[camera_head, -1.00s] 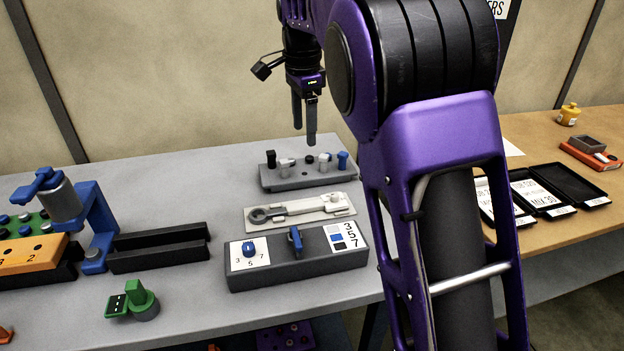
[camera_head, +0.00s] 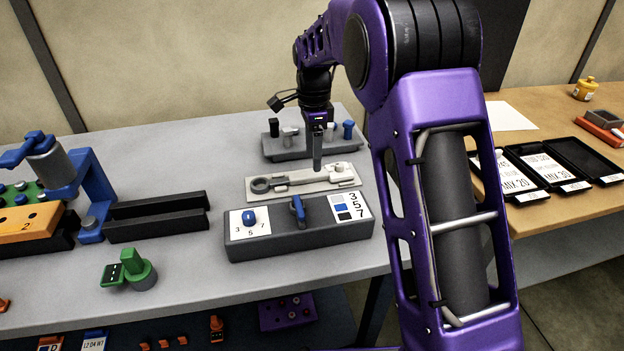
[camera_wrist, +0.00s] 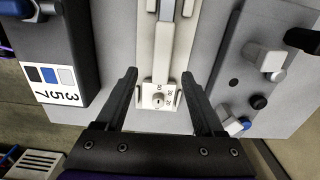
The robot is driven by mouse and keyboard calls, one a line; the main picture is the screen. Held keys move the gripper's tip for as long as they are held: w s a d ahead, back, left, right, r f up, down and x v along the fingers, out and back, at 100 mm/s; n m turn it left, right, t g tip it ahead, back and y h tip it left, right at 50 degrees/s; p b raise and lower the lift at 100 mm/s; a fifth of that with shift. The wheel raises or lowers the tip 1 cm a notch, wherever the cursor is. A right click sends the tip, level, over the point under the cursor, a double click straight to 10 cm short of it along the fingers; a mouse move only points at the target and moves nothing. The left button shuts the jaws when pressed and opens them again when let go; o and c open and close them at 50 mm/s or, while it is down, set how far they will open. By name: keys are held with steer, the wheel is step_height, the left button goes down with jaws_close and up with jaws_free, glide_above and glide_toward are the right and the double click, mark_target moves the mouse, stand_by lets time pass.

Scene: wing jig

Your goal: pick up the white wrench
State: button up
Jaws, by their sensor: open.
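The white wrench (camera_head: 300,182) lies flat in a shallow pale holder (camera_head: 283,195) on the grey table. Its grey ring end is at the left, and its right end lies beneath my gripper. In the wrist view the wrench (camera_wrist: 164,50) runs down from the top edge, ending near a small round knob and printed numbers. My gripper (camera_head: 317,166) points down above the right part of the wrench. In the wrist view my gripper (camera_wrist: 160,78) has its two dark fingers apart, one on each side of the wrench's end, with nothing held.
A dark box with a blue switch (camera_head: 298,208) stands in front of the holder. A grey rack with several pegs (camera_head: 290,150) stands behind it. Black rails (camera_head: 155,222) and a blue clamp stand (camera_head: 90,195) are at the left. Black trays (camera_head: 550,165) lie on the wooden table.

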mark_target(312, 173)
step_height(312, 173, down, 5)
steer(key=shift+w+a+f+b, duration=0.1)
steer(key=shift+a+f+b, duration=0.05)
steer(key=shift+b, duration=0.4)
jaws_close()
stand_by(1.1)
